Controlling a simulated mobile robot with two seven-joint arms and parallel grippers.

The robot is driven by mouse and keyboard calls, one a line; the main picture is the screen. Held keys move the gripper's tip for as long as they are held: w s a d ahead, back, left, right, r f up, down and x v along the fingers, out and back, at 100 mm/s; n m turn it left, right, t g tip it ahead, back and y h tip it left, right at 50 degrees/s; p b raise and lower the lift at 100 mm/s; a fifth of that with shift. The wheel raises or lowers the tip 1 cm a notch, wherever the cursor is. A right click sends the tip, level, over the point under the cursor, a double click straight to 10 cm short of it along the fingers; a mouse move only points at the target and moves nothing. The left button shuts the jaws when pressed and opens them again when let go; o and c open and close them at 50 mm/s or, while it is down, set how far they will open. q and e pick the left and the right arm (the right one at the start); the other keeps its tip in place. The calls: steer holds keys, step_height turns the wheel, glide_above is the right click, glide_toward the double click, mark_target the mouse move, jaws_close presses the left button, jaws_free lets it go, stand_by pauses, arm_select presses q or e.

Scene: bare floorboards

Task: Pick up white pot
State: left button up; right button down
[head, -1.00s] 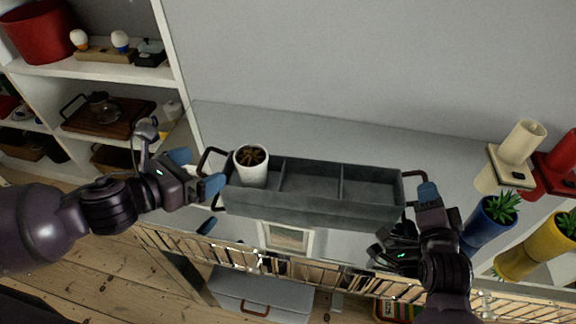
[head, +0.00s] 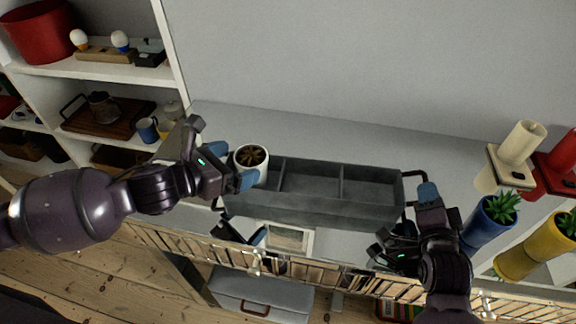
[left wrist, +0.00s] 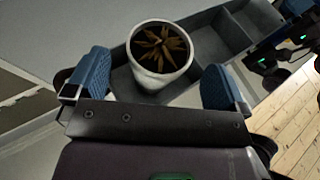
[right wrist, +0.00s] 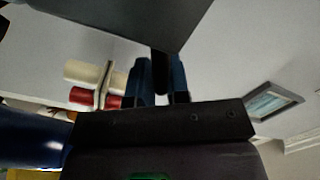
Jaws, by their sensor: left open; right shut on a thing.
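The white pot (head: 262,177) with a brown spiky plant stands in the left compartment of a grey divided tray (head: 310,212). It also shows in the left wrist view (left wrist: 158,82), between the two blue fingertips and ahead of them. My left gripper (head: 232,166) is open at the tray's left end, its fingers on either side of the pot with gaps showing. My right gripper (head: 424,200) is shut on the tray's right handle (head: 416,176). In the right wrist view its blue fingers (right wrist: 158,82) close around the dark handle.
The tray rests on a white shelf top (head: 300,125) against a grey wall. A blue pot plant (head: 490,222), a yellow one (head: 540,240) and a cream candle (head: 524,141) stand at right. A picture frame (head: 288,238) lies in front of the tray. White shelves stand at left.

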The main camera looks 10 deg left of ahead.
arm_select(q)
steer(key=shift+x, duration=2.35)
arm_select(e)
steer(key=shift+f, duration=0.1)
arm_select(q)
steer(key=c, duration=1.1)
steer(key=shift+o, duration=0.2)
step_height(320, 180, up, 10)
steer(key=shift+r, duration=0.1)
arm_select(e)
steer(key=c, duration=1)
jaws_free()
